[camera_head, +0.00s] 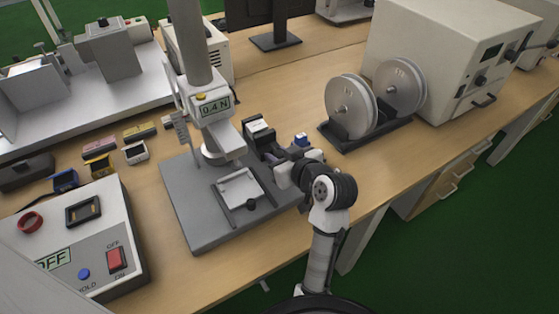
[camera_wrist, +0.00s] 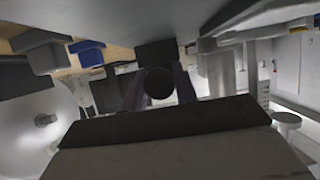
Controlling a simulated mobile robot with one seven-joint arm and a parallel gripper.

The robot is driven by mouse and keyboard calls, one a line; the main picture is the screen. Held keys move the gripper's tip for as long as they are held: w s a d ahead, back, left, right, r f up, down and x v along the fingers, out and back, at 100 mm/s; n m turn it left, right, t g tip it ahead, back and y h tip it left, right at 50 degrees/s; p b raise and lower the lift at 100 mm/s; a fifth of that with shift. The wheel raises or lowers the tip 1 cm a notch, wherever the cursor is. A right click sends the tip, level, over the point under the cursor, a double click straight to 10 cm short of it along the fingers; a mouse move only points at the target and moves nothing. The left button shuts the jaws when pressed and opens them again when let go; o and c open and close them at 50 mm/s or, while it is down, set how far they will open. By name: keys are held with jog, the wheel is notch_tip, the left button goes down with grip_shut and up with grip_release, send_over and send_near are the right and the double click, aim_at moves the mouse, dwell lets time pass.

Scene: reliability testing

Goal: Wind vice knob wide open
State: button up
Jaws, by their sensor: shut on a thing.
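My gripper (camera_head: 283,174) reaches in from the right, low over the right side of the grey base plate of a test stand. In the wrist view its two fingers (camera_wrist: 162,88) are shut on a dark round knob (camera_wrist: 158,84), with a finger on each side. A black block shows behind the knob (camera_wrist: 155,52). In the head view the gripper hides the held knob. A dark vice-like block (camera_head: 262,143) with a pale top stands just behind the gripper; I cannot tell how far its jaws are apart.
A small blue piece (camera_head: 301,139) lies behind my gripper. Two grey reels (camera_head: 351,104) stand back right. A control box (camera_head: 75,240) sits front left.

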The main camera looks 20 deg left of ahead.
jog(key=n+t+h+b, duration=0.1)
jog(key=n+t+b, duration=0.1)
jog(key=n+b, duration=0.1)
jog(key=shift+f+n+b, duration=0.15)
jog(key=shift+n+b, duration=0.25)
jog(key=shift+b, duration=0.1)
jog(key=shift+s+n+t+h, duration=0.1)
jog(key=shift+n+t+h, duration=0.6)
jog(key=shift+n+t, duration=0.65)
jog(key=shift+n, duration=0.25)
jog(key=o, duration=1)
jog(key=shift+c, duration=0.2)
jog(key=shift+r, duration=0.2)
